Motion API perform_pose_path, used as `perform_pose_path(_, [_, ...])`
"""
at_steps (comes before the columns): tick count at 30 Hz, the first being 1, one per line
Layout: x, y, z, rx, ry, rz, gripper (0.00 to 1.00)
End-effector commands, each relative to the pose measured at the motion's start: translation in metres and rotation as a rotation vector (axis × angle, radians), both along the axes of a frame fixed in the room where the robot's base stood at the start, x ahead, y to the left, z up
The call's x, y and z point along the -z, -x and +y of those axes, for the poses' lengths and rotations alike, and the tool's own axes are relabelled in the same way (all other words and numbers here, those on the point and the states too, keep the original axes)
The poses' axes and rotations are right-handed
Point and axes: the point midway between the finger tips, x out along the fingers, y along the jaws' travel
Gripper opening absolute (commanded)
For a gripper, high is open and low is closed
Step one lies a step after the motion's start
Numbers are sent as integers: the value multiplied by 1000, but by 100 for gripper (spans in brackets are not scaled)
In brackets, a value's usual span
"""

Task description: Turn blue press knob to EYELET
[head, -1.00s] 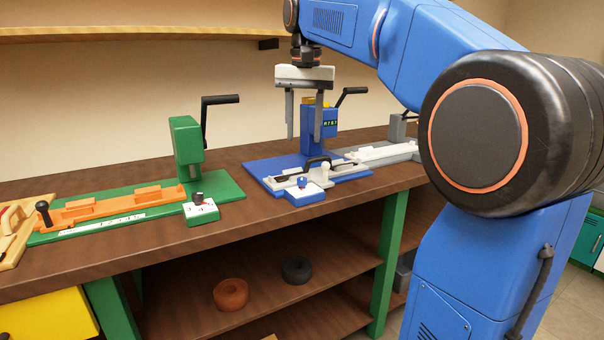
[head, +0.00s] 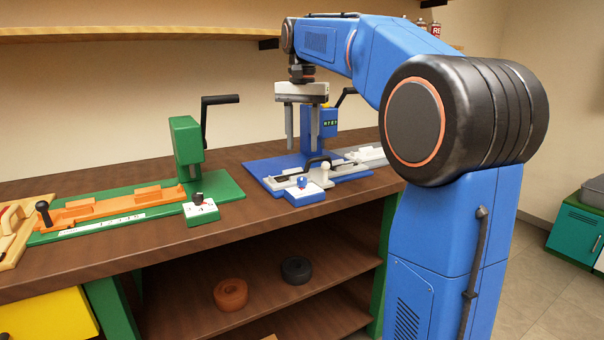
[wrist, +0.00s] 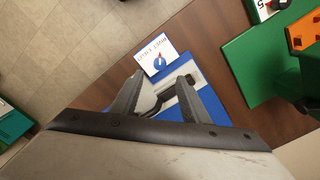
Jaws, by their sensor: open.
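The blue press (head: 319,128) stands on its blue base at the back of the bench, with a black crank handle on top. Its knob (head: 301,181) is small and blue, on a white-topped block at the front of the base. In the wrist view the knob (wrist: 160,62) sits on a white label plate with a pointer and printed words, too small to read surely. My gripper (head: 302,151) hangs open and empty, fingers down, above the blue press base. In the wrist view its fingers (wrist: 157,84) are apart, and the knob lies beyond their tips, untouched.
A green press (head: 187,146) with an orange rail and its own knob block (head: 201,208) stands to the left. A black curved handle (head: 306,165) and white fixture parts lie behind the blue knob. Two rings lie on the lower shelf.

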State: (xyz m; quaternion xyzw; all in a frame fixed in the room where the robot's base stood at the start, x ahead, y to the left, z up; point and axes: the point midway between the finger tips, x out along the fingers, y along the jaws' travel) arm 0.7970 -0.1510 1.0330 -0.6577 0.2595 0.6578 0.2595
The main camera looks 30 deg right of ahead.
Motion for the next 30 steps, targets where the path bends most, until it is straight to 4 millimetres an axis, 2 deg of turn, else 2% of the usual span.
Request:
perform_pose_path(9, [57, 1, 0, 0, -1, 2, 42])
perform_pose_path(15, [83, 0, 0, 0, 0, 1, 42])
perform_pose_path(21, [95, 0, 0, 0, -1, 1, 42])
perform_pose_path(30, [97, 0, 0, 0, 0, 0, 42])
